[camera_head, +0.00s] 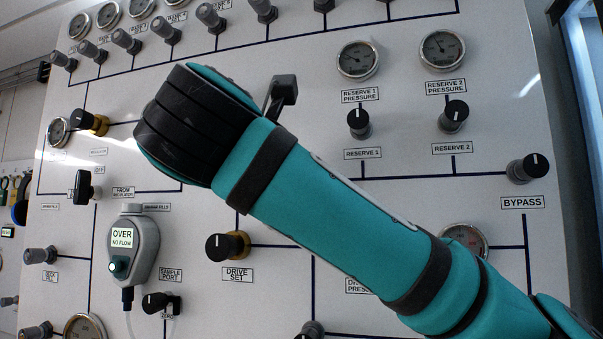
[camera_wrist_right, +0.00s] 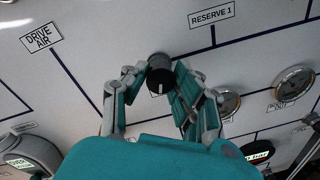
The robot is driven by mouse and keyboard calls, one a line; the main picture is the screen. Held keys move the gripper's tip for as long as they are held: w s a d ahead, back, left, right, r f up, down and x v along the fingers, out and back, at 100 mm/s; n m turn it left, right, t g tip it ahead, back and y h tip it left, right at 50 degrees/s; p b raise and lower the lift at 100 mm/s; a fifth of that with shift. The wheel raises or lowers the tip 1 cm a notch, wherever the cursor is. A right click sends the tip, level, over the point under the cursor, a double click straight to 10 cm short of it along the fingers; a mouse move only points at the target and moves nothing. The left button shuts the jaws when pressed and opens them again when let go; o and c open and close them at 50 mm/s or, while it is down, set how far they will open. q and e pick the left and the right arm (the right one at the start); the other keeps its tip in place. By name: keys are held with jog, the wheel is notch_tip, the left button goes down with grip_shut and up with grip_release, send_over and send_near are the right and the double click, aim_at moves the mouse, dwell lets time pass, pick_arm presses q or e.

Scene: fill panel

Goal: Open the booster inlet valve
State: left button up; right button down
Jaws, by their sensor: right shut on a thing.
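In the right wrist view my right gripper (camera_wrist_right: 160,72) is shut on a black valve knob (camera_wrist_right: 160,80) with a white pointer mark. The knob sits on the white panel, between the fingertips. Its own name plate is hidden, so I cannot read whether it is the booster inlet valve. In the head view my teal right forearm crosses the panel (camera_head: 400,120) from lower right to upper left and hides this gripper and the knob. My left gripper is in neither view.
The RESERVE 1 knob (camera_head: 359,123), RESERVE 2 knob (camera_head: 453,116), BYPASS knob (camera_head: 527,168) and DRIVE SET knob (camera_head: 227,246) stand out around my arm. A grey handheld meter (camera_head: 134,245) reads OVER, NO FLOW. A DRIVE AIR label (camera_wrist_right: 41,37) shows in the wrist view.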

jog(key=shift+f, duration=0.3)
jog(key=c, duration=1.3)
grip_release()
jog(key=shift+o, duration=1.4)
jog(key=shift+r, duration=0.15)
jog(key=v, duration=1.2)
jog(key=shift+a, duration=0.1)
